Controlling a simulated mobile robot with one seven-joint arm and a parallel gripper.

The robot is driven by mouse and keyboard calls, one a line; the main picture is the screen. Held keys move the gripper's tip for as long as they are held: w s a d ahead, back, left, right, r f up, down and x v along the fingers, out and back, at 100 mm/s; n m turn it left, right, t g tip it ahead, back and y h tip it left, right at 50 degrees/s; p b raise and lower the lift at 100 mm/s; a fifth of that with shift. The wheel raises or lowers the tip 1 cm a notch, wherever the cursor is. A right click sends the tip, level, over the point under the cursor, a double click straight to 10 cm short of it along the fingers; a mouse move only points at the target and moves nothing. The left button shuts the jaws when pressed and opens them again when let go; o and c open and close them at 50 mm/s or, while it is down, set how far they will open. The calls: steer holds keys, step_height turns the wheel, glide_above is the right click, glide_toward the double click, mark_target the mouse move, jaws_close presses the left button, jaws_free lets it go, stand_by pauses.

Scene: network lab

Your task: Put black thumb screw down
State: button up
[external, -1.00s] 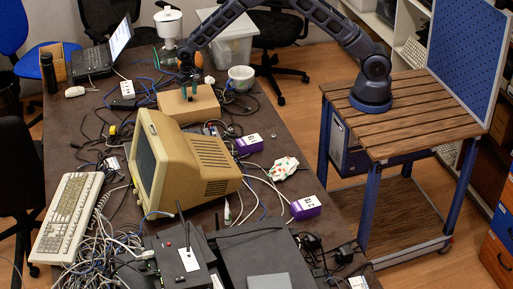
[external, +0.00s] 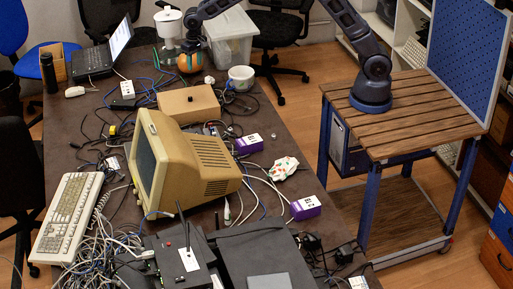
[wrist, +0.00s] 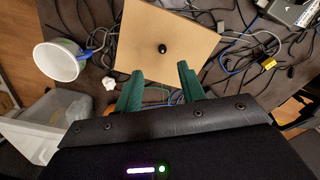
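The black thumb screw (wrist: 162,48) is a small dark round thing on top of the tan cardboard box, near the middle in the wrist view. The box (wrist: 190,28) also shows on the table in the external view (external: 177,106). My gripper (wrist: 160,85) has two green fingers spread apart with nothing between them. The screw lies beyond the fingertips, clear of both. In the external view my gripper is raised behind the box, near an orange round object, and its fingers are hard to make out.
A white mug (external: 241,77) stands right of the box. Loose cables lie all around it. A beige monitor (external: 185,160) stands in front, and a white dispenser (external: 169,28) behind. A clear plastic bin (external: 230,45) is beyond the table.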

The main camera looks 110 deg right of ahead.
steer(key=s+a+r+n+t, duration=0.1)
steer(key=s+a+r+n, duration=0.2)
steer(key=s+a+r, duration=0.65)
steer(key=s+a+r+n+t, duration=0.1)
steer(key=s+a+r+n, duration=0.35)
steer(key=s+r, duration=0.75)
steer(key=s+a+f+n, duration=0.1)
steer(key=s+a, duration=0.2)
steer(key=s, duration=0.6)
steer(key=s+a+f+n+t, duration=0.1)
steer(key=s+a, duration=0.3)
steer(key=s, duration=0.5)
steer(key=s+a+n+t, duration=0.1)
steer(key=s+a+n, duration=0.1)
steer(key=s, duration=0.7)
steer(key=shift+s+a+f, duration=0.15)
steer(key=shift+a+f, duration=0.25)
steer(key=shift+a, duration=0.25)
steer(key=shift+o, duration=0.6)
